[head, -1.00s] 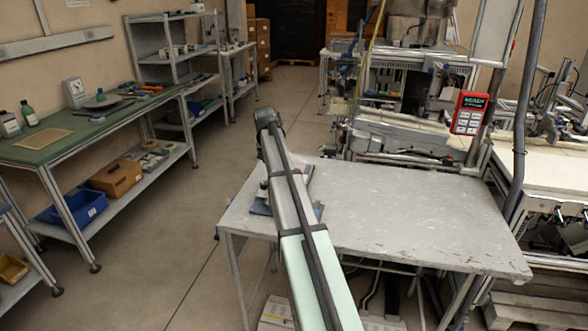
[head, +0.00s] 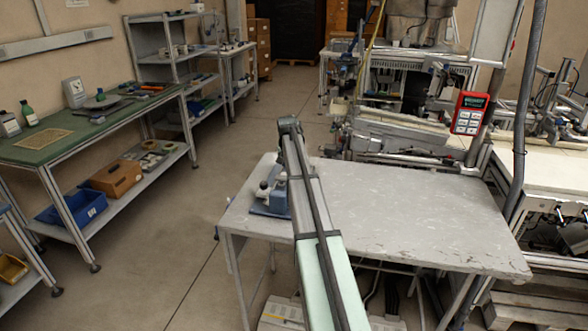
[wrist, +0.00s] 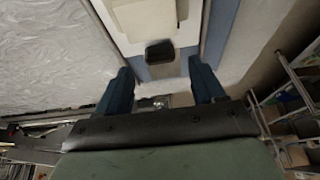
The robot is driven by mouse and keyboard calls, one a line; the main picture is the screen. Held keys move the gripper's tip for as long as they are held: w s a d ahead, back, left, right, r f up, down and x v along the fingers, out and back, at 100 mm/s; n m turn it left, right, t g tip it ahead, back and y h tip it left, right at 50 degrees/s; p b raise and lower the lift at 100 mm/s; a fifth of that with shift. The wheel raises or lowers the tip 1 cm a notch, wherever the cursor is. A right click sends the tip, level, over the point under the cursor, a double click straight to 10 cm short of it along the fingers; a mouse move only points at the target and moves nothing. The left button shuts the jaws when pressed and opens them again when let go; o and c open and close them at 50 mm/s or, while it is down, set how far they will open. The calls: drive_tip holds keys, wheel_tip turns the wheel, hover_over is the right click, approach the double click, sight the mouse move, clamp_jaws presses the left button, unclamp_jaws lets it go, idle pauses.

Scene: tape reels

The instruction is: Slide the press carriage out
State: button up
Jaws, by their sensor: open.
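The press (head: 272,206) is a small blue-based device on the left part of the grey worktable, partly hidden behind my arm in the head view. In the wrist view its blue base (wrist: 218,28) carries a pale block (wrist: 145,18), which looks like the carriage. A dark knob (wrist: 160,52) stands at the near end of its pale surface. My gripper (wrist: 160,66) is open, with its two blue fingers apart and the knob seen between and just beyond their tips. I see no contact.
The worktable (head: 420,215) is bare to the right of my arm. A green-topped bench (head: 75,140) stands at the left, with aisle floor between. A machine with a red control box (head: 469,113) stands behind and to the right.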

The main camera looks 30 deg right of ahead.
drive_tip(key=shift+x, duration=2)
drive_tip(key=shift+c, duration=0.4)
clamp_jaws()
